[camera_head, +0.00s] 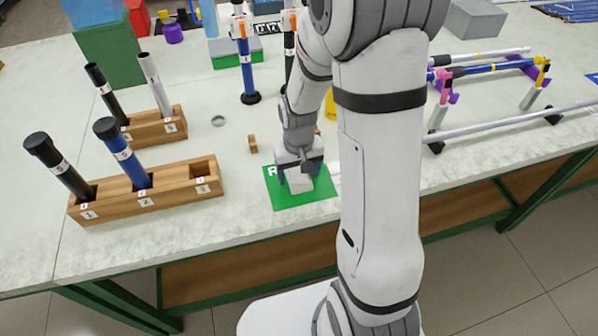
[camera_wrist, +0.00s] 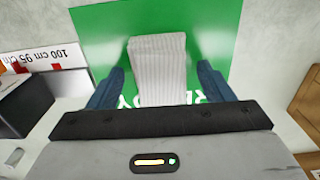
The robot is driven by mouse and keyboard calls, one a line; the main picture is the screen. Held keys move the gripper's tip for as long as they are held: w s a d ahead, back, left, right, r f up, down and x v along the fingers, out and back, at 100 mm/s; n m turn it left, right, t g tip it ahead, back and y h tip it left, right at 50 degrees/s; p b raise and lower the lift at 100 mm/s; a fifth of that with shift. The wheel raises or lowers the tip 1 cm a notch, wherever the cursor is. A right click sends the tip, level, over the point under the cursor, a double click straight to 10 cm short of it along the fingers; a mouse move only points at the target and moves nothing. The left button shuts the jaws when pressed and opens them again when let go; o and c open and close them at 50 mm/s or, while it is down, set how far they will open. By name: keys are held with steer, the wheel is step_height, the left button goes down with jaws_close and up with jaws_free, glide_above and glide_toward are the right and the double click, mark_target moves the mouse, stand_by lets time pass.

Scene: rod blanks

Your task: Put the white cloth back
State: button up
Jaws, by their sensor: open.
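The white cloth (camera_wrist: 158,65) is a folded, ribbed strip lying on a green mat with white lettering (camera_wrist: 225,25). In the head view the cloth (camera_head: 298,184) shows just below my gripper, on the mat (camera_head: 318,197) near the table's front edge. My gripper (camera_head: 299,172) points down over the cloth. In the wrist view my gripper's (camera_wrist: 160,85) two blue fingers stand apart, one on each side of the cloth, with a gap to it on both sides. The near end of the cloth is hidden behind the gripper body.
Wooden blocks (camera_head: 144,200) with upright rods stand at the left. A small wooden piece (camera_head: 252,144) lies left of the mat. Long rods (camera_head: 510,121) rest on supports at the right. In the wrist view a marked strip (camera_wrist: 40,57) and a dark box (camera_wrist: 25,105) are at the left.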

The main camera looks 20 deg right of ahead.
mark_target(299, 174)
step_height(299, 174, up, 12)
steer(key=s+r+t, duration=0.1)
steer(key=s+r, duration=0.2)
steer(key=s, duration=0.4)
steer(key=s+r+t, duration=0.1)
steer(key=s+r, duration=0.3)
steer(key=s, duration=0.2)
steer(key=shift+s+d+t, duration=0.15)
steer(key=shift+s+t, duration=0.15)
steer(key=shift+s, duration=0.05)
steer(key=shift+c, duration=0.4)
